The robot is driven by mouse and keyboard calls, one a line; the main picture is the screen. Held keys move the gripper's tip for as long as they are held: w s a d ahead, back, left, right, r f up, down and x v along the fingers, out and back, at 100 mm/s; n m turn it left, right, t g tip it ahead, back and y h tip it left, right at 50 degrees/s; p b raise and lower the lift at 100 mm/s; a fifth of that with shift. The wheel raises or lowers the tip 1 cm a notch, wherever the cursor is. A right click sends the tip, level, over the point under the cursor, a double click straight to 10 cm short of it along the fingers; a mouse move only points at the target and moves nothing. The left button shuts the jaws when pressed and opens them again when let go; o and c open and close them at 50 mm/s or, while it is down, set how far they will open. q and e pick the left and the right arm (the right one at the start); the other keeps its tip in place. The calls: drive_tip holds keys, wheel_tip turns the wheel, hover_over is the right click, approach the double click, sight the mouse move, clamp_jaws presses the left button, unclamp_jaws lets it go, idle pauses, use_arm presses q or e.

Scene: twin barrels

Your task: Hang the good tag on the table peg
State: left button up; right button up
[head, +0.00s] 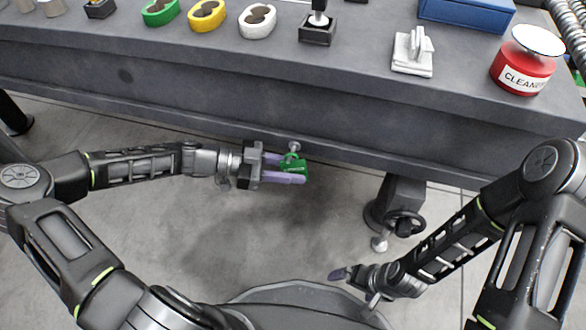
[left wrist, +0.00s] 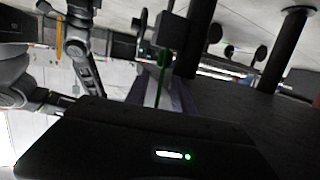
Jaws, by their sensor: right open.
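The green tag (head: 295,167) is below the table's front edge, between the purple fingertips of my left gripper (head: 288,168). Its small print is too small to read. My left gripper looks shut on the tag. In the left wrist view the tag (left wrist: 162,58) shows as a thin green strip between the fingers. The pale table peg (head: 294,146) sticks out from the table's front, right at the tag's top; I cannot tell whether the tag's loop is around it. My right gripper (head: 352,279) is open and empty, low at the right, apart from the tag.
The grey table (head: 200,75) spans the back. On it stand a red cleaner tub (head: 523,70), a white stand (head: 412,53), a blue box (head: 465,12) and green, yellow and white two-hole blocks. A dark leg with a handwheel (head: 400,210) stands below, right of the peg.

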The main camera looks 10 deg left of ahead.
sight(282, 169)
use_arm(q)
drive_tip(key=p+v, duration=0.2)
drive_tip(key=v, duration=0.5)
drive_tip(key=shift+s+a+r, duration=0.1)
drive_tip(key=shift+a+r, duration=0.05)
drive_tip(key=shift+a, duration=0.25)
idle(0.4)
